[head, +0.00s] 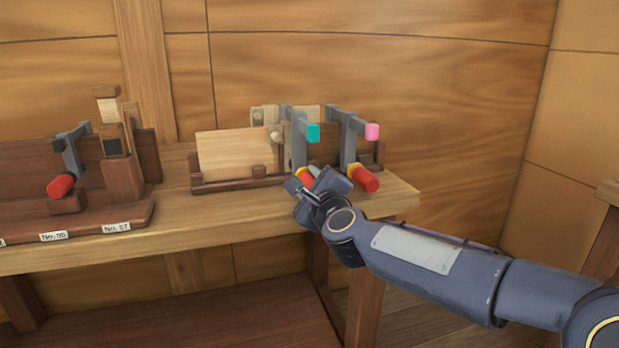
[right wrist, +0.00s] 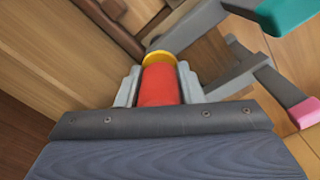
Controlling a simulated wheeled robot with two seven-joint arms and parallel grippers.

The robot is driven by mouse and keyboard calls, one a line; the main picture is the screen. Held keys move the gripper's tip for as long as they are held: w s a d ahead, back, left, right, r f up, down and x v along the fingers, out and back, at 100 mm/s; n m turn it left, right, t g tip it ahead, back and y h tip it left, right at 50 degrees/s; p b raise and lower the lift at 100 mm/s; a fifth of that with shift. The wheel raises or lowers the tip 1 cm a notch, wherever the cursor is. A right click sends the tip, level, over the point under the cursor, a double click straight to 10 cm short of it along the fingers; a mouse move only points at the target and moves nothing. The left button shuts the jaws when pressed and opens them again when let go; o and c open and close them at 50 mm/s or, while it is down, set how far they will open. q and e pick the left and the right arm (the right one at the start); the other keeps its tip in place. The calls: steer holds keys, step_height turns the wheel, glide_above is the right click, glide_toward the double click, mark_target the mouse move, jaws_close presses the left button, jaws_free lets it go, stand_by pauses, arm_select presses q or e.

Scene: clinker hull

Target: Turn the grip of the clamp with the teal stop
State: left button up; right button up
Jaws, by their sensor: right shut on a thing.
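The clamp with the teal stop (head: 313,132) stands on the bench, its grey bar (head: 297,143) upright. Its grip (head: 304,176) is red with a yellow collar, partly hidden by my right gripper in the head view. In the right wrist view the red grip (right wrist: 159,86) lies between the two pale fingers of my right gripper (right wrist: 158,88), which is shut on it. The teal stop also shows at the top right of the right wrist view (right wrist: 288,14). My left gripper is not in view.
A similar clamp with a pink stop (head: 372,131) and red grip (head: 365,179) stands close on the right. Another red-gripped clamp (head: 60,186) is at the left. A pale board (head: 237,153) leans in a wooden rack behind. The bench front (head: 215,232) is clear.

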steer(key=n+p, duration=0.2)
steer(key=n, duration=0.3)
steer(key=shift+n, duration=0.3)
steer(key=n+p, duration=0.2)
steer(key=n, duration=0.3)
steer(key=shift+a+n, duration=0.1)
steer(key=shift+n, duration=0.2)
steer(key=n+p, duration=0.2)
steer(key=n, duration=0.3)
steer(key=shift+f+p, duration=0.1)
steer(key=shift+p, duration=0.25)
steer(key=n+p, duration=0.1)
steer(key=n, duration=0.4)
steer(key=shift+p, duration=0.3)
steer(key=o, duration=1)
steer(key=v, duration=0.8)
